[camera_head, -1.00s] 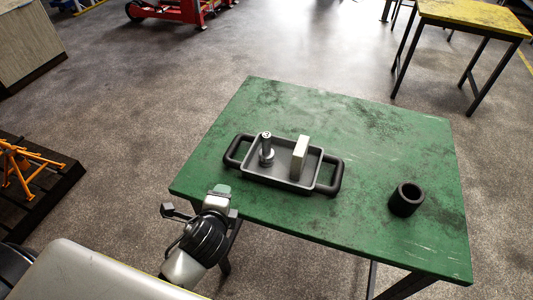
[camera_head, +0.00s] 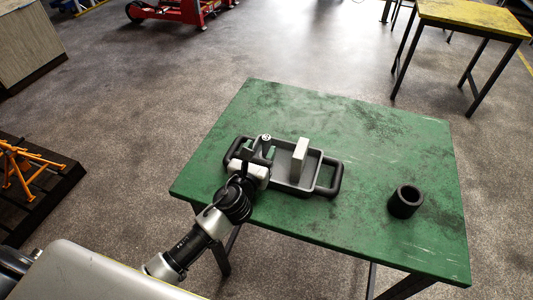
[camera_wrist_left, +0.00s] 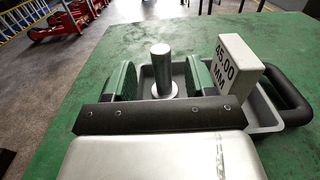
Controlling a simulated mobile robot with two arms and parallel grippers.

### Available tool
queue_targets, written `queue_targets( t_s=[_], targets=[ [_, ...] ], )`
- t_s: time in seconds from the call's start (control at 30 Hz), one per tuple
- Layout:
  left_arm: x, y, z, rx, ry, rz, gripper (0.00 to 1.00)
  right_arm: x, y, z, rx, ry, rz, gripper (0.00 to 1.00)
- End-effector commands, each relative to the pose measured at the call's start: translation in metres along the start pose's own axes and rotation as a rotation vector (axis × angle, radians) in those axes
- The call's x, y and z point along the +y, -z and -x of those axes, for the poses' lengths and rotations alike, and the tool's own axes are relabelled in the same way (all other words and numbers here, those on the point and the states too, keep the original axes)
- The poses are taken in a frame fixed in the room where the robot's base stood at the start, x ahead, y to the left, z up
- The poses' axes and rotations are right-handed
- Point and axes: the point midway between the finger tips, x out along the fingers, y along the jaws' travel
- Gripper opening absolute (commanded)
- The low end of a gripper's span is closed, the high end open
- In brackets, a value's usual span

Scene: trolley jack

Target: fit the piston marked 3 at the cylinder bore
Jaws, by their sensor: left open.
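A grey metal piston (camera_head: 266,138) stands upright in the left part of a dark grey tray (camera_head: 318,172) on the green table. The mark on its top is too small to read. My left gripper (camera_head: 256,154) reaches over the tray's near left side, open. In the left wrist view the piston (camera_wrist_left: 162,72) stands between its two green-padded fingers (camera_wrist_left: 160,80), with visible gaps on both sides. The piston's foot is partly hidden by the gripper. The black cylinder (camera_head: 405,203) with its bore facing up stands at the table's right. My right gripper is not in view.
A pale block (camera_head: 299,160) reading "45.00 MM" in the left wrist view (camera_wrist_left: 228,62) stands in the tray, right of the piston. The tray has black handles at both ends. The green table (camera_head: 350,125) is clear between tray and cylinder.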

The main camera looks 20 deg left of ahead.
Motion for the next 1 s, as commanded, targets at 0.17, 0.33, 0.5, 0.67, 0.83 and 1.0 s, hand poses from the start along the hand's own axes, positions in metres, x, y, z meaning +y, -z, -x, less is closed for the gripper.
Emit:
queue_targets(
  t_s=[0.17,0.33,0.5,0.67,0.83,1.0],
  targets=[
    [-0.001,-0.004,-0.025,-0.001,-0.003,0.004,0.55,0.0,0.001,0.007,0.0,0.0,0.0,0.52],
    [-0.001,-0.003,-0.046,-0.001,-0.002,0.003,0.55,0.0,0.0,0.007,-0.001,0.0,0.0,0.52],
    [-0.001,-0.002,-0.051,0.001,-0.002,0.002,0.55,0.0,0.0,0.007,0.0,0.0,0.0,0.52],
    [-0.001,-0.002,-0.05,0.0,-0.002,0.002,0.49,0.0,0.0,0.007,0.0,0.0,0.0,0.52],
    [-0.001,-0.002,-0.05,0.0,-0.002,0.002,0.23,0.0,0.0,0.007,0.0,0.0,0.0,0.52],
    [-0.001,-0.002,-0.05,0.001,-0.002,0.002,0.0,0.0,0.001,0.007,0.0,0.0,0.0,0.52]
  ],
)
